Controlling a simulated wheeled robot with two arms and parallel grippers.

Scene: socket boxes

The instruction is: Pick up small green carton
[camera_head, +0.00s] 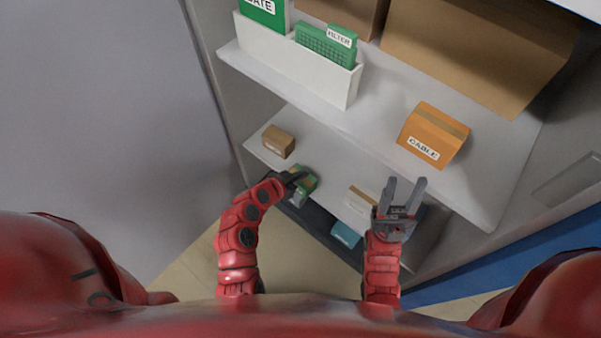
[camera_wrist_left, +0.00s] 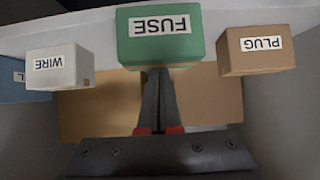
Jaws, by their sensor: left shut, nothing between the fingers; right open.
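The small green carton (camera_head: 306,184), labelled FUSE, stands on the lower shelf and is partly hidden by my left gripper (camera_head: 290,178) in the head view. In the left wrist view the green carton (camera_wrist_left: 160,52) is at the top centre with its label upside down. My left gripper's fingers (camera_wrist_left: 158,75) are closed together with nothing between them. Their tips lie at the carton's near edge in that view; I cannot tell whether they touch it. My right gripper (camera_head: 404,186) is open and empty, in front of the shelf to the right.
A brown PLUG box (camera_wrist_left: 255,50) and a pale WIRE box (camera_wrist_left: 60,66) flank the carton with gaps. The upper shelf (camera_head: 385,120) overhangs and holds an orange CABLE box (camera_head: 433,130) and a white bin (camera_head: 290,62) with green items. A teal box (camera_head: 345,235) sits lower down.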

